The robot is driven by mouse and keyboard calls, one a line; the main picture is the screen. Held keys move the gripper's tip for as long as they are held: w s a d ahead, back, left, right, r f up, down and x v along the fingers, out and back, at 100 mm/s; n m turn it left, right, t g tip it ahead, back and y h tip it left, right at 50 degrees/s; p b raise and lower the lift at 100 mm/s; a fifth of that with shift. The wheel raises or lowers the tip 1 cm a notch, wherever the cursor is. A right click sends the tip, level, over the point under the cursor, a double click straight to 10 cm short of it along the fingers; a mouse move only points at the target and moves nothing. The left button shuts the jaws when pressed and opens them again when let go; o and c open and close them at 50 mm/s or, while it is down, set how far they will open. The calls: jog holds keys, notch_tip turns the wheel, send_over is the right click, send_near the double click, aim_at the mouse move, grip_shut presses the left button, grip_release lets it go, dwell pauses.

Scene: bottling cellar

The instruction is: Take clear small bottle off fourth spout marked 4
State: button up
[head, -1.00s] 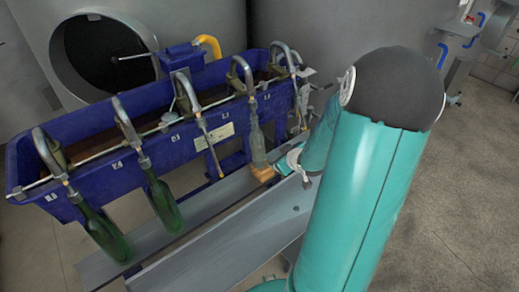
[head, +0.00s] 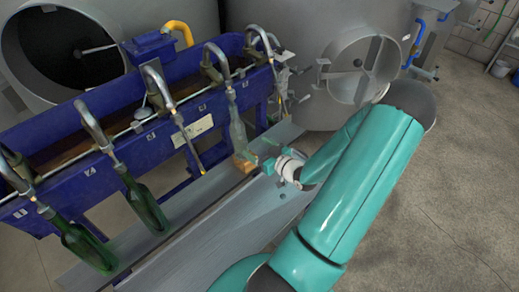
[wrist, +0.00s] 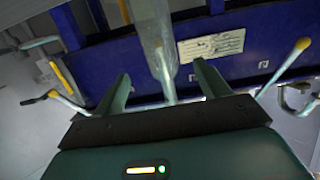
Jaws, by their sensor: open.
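The clear small bottle (head: 237,132) hangs upright on the fourth spout (head: 214,58), with the spout's tube in its neck. Its base is at a small wooden block (head: 245,163). My gripper (head: 268,152) is open beside the bottle's lower part, on its right in the head view, with a small gap. In the wrist view my open gripper (wrist: 163,83) shows its two fingers apart, and the clear bottle (wrist: 153,35) is ahead between them. The bottle's outline there is faint, and its lower end is hard to make out.
Two green bottles (head: 144,205) (head: 88,247) hang on the spouts at left. Spout three (head: 158,85) has an empty tube. The blue trough (head: 108,172) runs behind, with a white label (head: 198,127). A grey ramp (head: 205,232) lies below. Open floor is at right.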

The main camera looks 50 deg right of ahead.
aim_at(244, 139)
jog(key=shift+w+d+f, duration=0.15)
jog(key=shift+w+f, duration=0.05)
jog(key=shift+w, duration=1.05)
jog(key=shift+w+d+f, duration=0.15)
jog(key=shift+w+d, duration=0.05)
jog(key=shift+w, duration=1.05)
jog(key=shift+w+d+f, duration=0.15)
jog(key=shift+w+f, duration=0.05)
jog(key=shift+w, duration=1.05)
jog(key=shift+w+d+f, duration=0.1)
jog(key=shift+w+f, duration=0.05)
jog(key=shift+w, duration=0.7)
jog(key=shift+w+d+f, duration=0.1)
jog(key=shift+w, duration=0.75)
jog(key=shift+c, duration=0.2)
jog(key=c, duration=1.4)
jog(key=shift+c, duration=0.8)
